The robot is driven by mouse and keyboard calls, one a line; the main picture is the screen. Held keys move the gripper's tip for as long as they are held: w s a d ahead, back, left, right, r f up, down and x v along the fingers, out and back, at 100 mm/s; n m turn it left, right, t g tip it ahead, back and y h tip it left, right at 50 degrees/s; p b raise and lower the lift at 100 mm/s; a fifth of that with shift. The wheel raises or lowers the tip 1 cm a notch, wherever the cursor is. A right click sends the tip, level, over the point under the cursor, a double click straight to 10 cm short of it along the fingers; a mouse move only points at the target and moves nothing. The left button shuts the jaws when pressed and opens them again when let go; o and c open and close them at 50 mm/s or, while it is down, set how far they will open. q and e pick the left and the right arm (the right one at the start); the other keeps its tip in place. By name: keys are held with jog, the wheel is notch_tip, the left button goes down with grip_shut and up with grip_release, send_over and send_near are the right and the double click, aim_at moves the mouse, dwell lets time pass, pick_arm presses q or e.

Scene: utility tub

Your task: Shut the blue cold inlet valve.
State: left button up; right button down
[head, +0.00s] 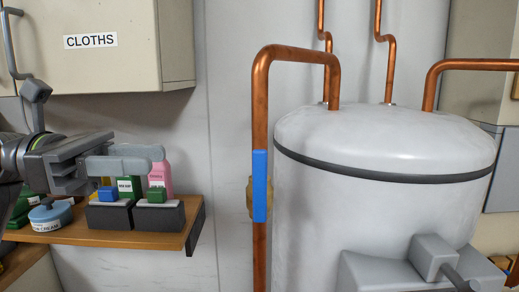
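The blue cold inlet valve shows as a flat blue lever (260,186) standing upright, in line with the vertical copper pipe (260,115). A bit of its brass body (249,198) shows behind the lever's left edge. My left gripper (158,152) is at the left, in front of the shelf, pointing right. It is apart from the lever in the picture, to its left and slightly higher. Its fingers overlap from this side, so the gap between them is unclear. My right gripper (385,272) shows only in part at the bottom right, before the tank; its fingertips cannot be made out.
A white tank (385,145) with a dark band stands just right of the lever. A wooden shelf (70,235) with bottles, a blue tin (50,215) and dark blocks is below my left gripper. A cabinet marked CLOTHS (120,65) hangs above. Bare wall lies between shelf and pipe.

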aim_at(260, 187)
pick_arm(q)
jog(key=shift+w+d+p, duration=0.1)
jog(key=shift+d+p, duration=2.4)
jog(key=shift+d, duration=5.1)
grip_shut()
